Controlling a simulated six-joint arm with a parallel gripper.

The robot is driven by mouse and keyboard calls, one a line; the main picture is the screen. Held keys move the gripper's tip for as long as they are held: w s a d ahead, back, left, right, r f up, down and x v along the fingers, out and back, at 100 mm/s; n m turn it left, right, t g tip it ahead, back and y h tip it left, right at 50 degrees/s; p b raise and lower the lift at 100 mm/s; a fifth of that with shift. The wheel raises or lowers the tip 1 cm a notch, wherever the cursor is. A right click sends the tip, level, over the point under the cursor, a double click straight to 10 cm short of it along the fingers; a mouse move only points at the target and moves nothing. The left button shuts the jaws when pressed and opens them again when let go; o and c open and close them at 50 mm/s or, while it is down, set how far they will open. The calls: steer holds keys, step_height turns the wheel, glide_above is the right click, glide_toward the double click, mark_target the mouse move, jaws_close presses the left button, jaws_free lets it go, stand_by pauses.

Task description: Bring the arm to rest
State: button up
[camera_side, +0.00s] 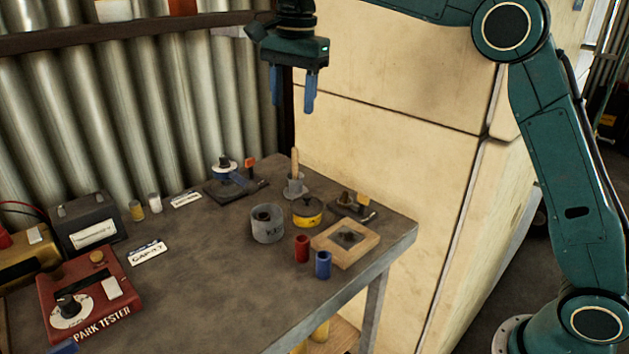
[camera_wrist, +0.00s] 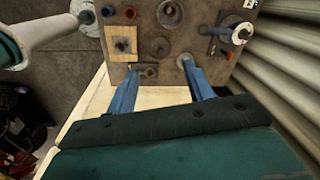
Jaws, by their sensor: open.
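My gripper (camera_side: 293,90) hangs high above the back of the workbench in the side view, with its blue fingers pointing down. The fingers are apart and nothing is between them. In the wrist view my gripper (camera_wrist: 160,85) also shows open and empty, with the bench top (camera_wrist: 192,48) well below the fingertips. The grey bench (camera_side: 200,290) stands apart from the gripper, and nothing touches the fingers.
On the bench are a grey cup (camera_side: 267,226), a yellow tin (camera_side: 307,212), red (camera_side: 302,249) and blue (camera_side: 323,265) cylinders, a wooden block (camera_side: 360,243) and a red tester (camera_side: 90,300). A corrugated wall (camera_side: 130,110) and a cream cabinet (camera_side: 390,150) stand behind.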

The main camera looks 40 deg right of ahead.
steer(key=s+d+r+n+t, duration=0.15)
steer(key=s+n, duration=0.25)
steer(key=s, duration=0.5)
steer(key=s+d+r+n+t, duration=0.1)
steer(key=s+d+n, duration=0.25)
steer(key=s, duration=0.55)
steer(key=s+d+f+n+t, duration=0.1)
steer(key=s+f+n, duration=0.2)
steer(key=s+f, duration=0.2)
steer(key=s+f+n+t, duration=0.1)
steer(key=s+f+n, duration=0.3)
steer(key=s, duration=0.7)
step_height(320, 180, down, 2)
steer(key=shift+s+d+f, duration=0.1)
steer(key=shift+s+d, duration=0.05)
steer(key=shift+d, duration=0.2)
